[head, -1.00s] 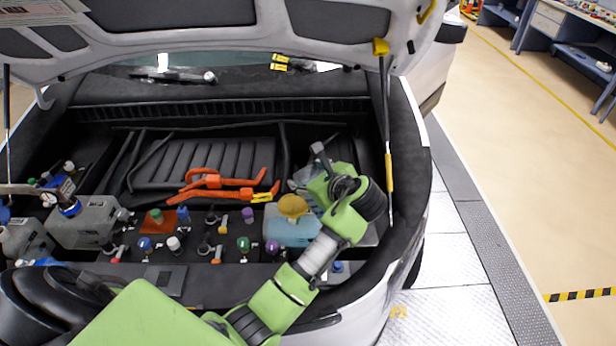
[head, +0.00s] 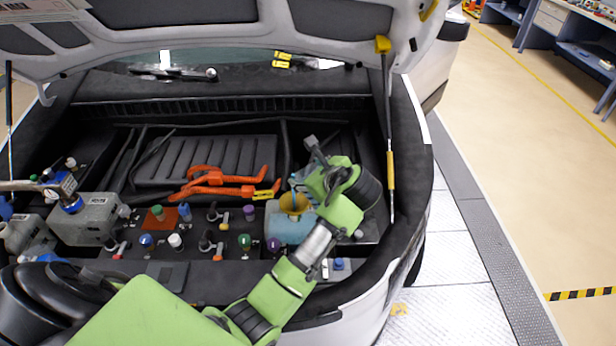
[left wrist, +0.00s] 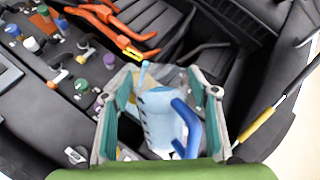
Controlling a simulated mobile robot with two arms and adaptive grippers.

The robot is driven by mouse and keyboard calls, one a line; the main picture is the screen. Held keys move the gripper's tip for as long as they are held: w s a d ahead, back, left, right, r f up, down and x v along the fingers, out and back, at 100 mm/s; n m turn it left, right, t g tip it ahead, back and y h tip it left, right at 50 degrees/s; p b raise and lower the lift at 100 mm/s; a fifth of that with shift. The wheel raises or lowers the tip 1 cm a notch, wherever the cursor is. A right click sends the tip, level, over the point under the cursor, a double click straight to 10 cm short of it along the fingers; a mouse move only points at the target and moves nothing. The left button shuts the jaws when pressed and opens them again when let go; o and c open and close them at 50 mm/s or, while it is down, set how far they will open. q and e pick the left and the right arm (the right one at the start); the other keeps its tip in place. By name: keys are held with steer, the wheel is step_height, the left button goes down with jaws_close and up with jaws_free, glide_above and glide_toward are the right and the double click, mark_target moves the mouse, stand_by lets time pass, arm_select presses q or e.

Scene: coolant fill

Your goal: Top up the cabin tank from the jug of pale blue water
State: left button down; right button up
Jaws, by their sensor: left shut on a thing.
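My left gripper (head: 312,174) is above the right side of the open car bay. In the left wrist view its fingers (left wrist: 160,92) are shut on a clear jug (left wrist: 158,118) of pale blue water with a blue handle. In the head view the gripper mostly hides the jug. A yellow funnel (head: 294,203) stands on the pale blue tank (head: 288,229), just below the gripper. A thin blue streak shows between jug and funnel; it looks like water, but I cannot be sure. My right gripper is not in view.
Several coloured caps (head: 175,240) line the panel left of the tank. Orange bars (head: 225,185) lie behind. A grey container (head: 92,220) stands at left. A strut with a yellow sleeve (head: 390,172) rises right of my arm, under the raised lid.

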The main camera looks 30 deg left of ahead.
arm_select(q)
steer(key=shift+a+f+n+h, duration=0.3)
steer(key=shift+a+f+h, duration=0.15)
steer(key=shift+h, duration=0.65)
stand_by(2.2)
steer(key=shift+a+f+n+g+h, duration=0.3)
steer(key=shift+a+f+h, duration=0.4)
steer(key=shift+h, duration=0.4)
stand_by(2.8)
